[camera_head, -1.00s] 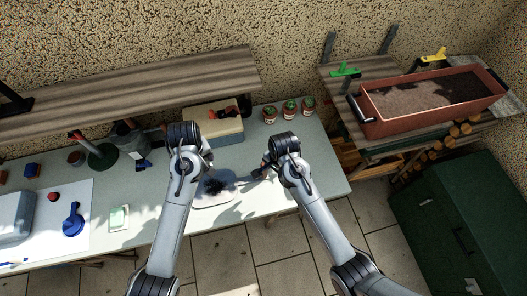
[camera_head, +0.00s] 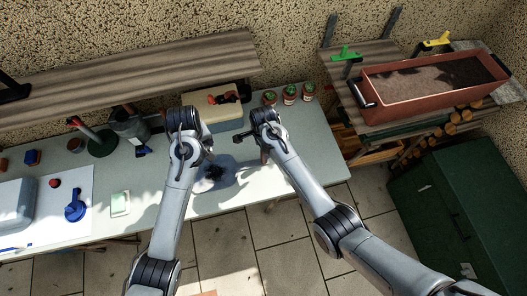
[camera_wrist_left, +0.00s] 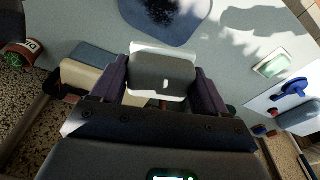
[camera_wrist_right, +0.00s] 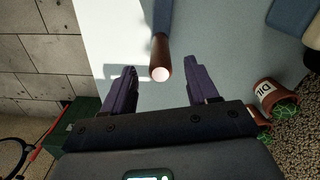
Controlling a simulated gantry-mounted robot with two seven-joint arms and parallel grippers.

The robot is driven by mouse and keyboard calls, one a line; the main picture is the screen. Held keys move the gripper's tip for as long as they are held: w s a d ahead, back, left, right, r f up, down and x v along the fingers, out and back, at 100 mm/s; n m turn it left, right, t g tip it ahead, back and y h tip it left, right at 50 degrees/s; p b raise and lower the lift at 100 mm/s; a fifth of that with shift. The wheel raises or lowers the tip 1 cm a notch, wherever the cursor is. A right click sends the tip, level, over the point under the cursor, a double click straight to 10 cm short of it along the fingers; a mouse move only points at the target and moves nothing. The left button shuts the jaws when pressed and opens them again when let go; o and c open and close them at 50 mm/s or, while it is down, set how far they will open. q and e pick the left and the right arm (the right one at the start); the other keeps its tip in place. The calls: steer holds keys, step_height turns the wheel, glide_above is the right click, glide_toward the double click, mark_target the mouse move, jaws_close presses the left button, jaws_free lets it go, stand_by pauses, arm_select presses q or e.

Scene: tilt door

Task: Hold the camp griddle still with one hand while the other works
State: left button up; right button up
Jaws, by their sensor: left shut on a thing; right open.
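The camp griddle (camera_head: 222,180), a blue-grey plate with a dark patch in its middle, lies on the table between my arms. Its plate also shows at the top of the left wrist view (camera_wrist_left: 190,30). In the right wrist view its brown round handle (camera_wrist_right: 160,55) points towards my right gripper (camera_wrist_right: 160,76), which is open. The handle end appears between its fingers, with gaps on both sides. My left gripper (camera_wrist_left: 163,82) is shut on a grey block (camera_wrist_left: 163,70) with a pale edge, near the plate. In the head view the wrists hide the fingertips.
A beige box (camera_head: 215,112) stands behind my left wrist, and small labelled pots (camera_head: 289,94) stand at the back right. A green-and-white pad (camera_head: 120,203) and a blue tool (camera_head: 75,206) lie left. A wooden shelf (camera_head: 130,80) overhangs the table's back.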

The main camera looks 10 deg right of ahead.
steer(key=shift+f, duration=2.5)
steer(key=shift+c, duration=0.4)
jaws_close()
